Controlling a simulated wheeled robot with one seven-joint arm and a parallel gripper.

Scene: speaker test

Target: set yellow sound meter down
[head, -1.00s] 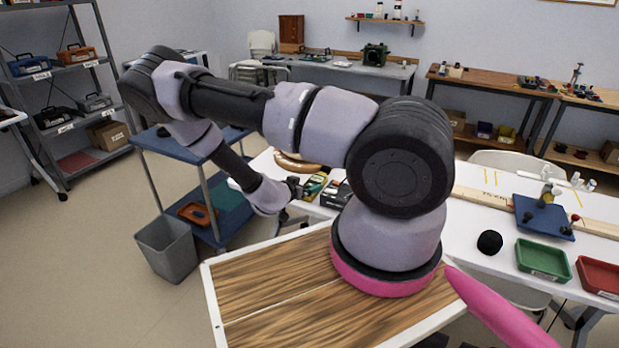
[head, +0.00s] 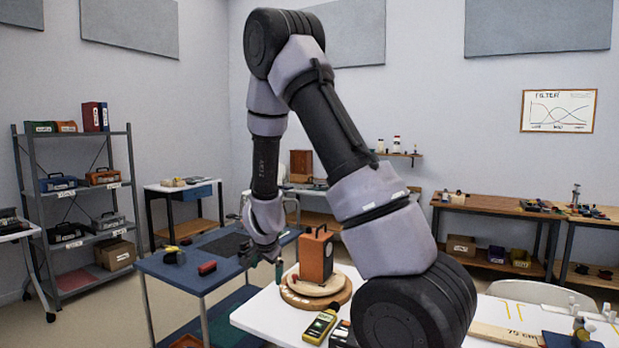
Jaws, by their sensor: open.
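The yellow sound meter (head: 320,326), with a dark face, lies on the white table (head: 262,318) near the bottom of the head view. It is in front of a round wooden stand (head: 316,297). My gripper (head: 262,270) is open and points down, above and to the left of the meter, apart from it. Nothing shows between its fingers.
An orange-brown speaker box (head: 316,256) stands on the round stand, close to the right of my gripper. A black object (head: 343,336) sits right beside the meter. A blue cart (head: 190,272) with small items stands at the left.

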